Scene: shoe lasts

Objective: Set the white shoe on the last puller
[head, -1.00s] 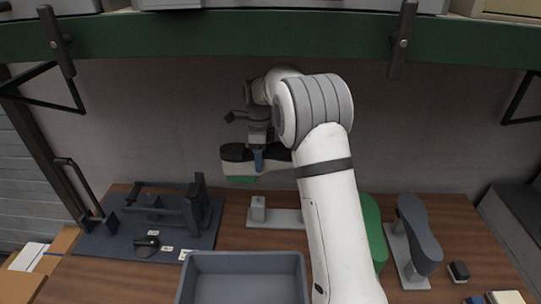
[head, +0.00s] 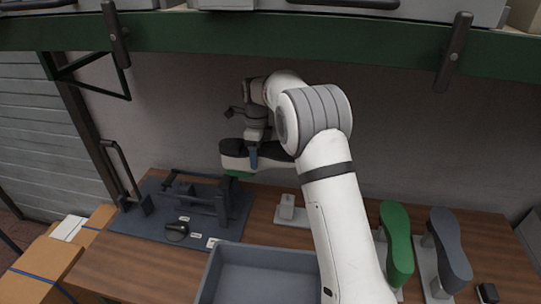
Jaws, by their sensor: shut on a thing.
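My gripper (head: 254,156) is shut on the white shoe (head: 233,161) and holds it in the air above the back of the bench. The shoe has a dark top, a white side and a green patch at the lower left. My arm hides its right end. The last puller appears to be the dark frame device (head: 205,197) on a blue-grey base plate (head: 151,226) at the left of the bench. The shoe hangs above and to the right of it, apart from it.
A grey tray (head: 263,248) stands at the front middle. An empty grey stand (head: 288,208) is behind it. A green last (head: 397,240) and a dark grey last (head: 449,248) stand at the right. A green shelf beam (head: 300,34) crosses above. Cardboard boxes (head: 50,262) are at the left.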

